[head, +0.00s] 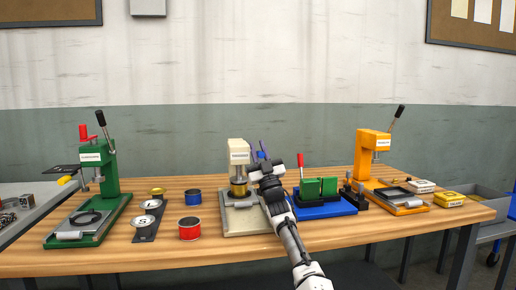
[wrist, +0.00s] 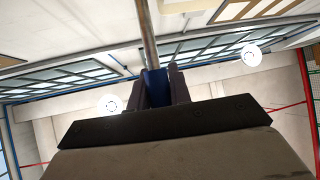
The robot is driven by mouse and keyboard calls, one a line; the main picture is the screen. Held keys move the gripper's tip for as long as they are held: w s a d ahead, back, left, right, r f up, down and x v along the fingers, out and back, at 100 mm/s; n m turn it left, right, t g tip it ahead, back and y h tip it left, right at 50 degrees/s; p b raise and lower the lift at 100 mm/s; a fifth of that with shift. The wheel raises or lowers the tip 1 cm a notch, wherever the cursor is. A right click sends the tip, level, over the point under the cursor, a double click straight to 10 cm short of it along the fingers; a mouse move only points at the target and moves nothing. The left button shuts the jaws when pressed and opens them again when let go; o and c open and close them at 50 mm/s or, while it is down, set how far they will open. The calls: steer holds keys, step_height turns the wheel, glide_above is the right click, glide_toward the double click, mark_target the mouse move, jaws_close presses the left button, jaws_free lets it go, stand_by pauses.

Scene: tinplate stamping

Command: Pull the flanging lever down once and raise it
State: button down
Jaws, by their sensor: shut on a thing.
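The cream press (head: 238,152) stands mid-table, with a label on its head too small to read. A gold tin (head: 239,190) sits under its head, over the pale base plate (head: 243,220). My gripper (head: 261,149) is just right of the press head. In the wrist view, its dark fingers (wrist: 158,88) are shut around a blue lever grip (wrist: 155,86), from which a metal rod (wrist: 148,35) runs on. In the head view my gripper and arm hide most of the lever, so its exact angle is hard to tell.
A green press (head: 95,160) stands left and an orange press (head: 371,150) right. A blue-based fixture with green blocks (head: 320,187) is close right of my arm. Red (head: 190,229) and blue (head: 193,197) tins and a dark strip (head: 148,220) lie left. The front table edge is clear.

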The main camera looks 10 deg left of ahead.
stand_by(0.4)
steer(key=c, duration=1.3)
jaws_free()
steer(key=shift+f, duration=0.1)
steer(key=shift+s+d+f, duration=0.2)
steer(key=shift+s+f, duration=0.05)
steer(key=shift+f, duration=0.2)
steer(key=s+d+b, duration=0.1)
steer(key=s+d, duration=0.5)
steer(key=s, duration=0.4)
steer(key=shift+d+b, duration=0.3)
steer(key=shift+s, duration=0.1)
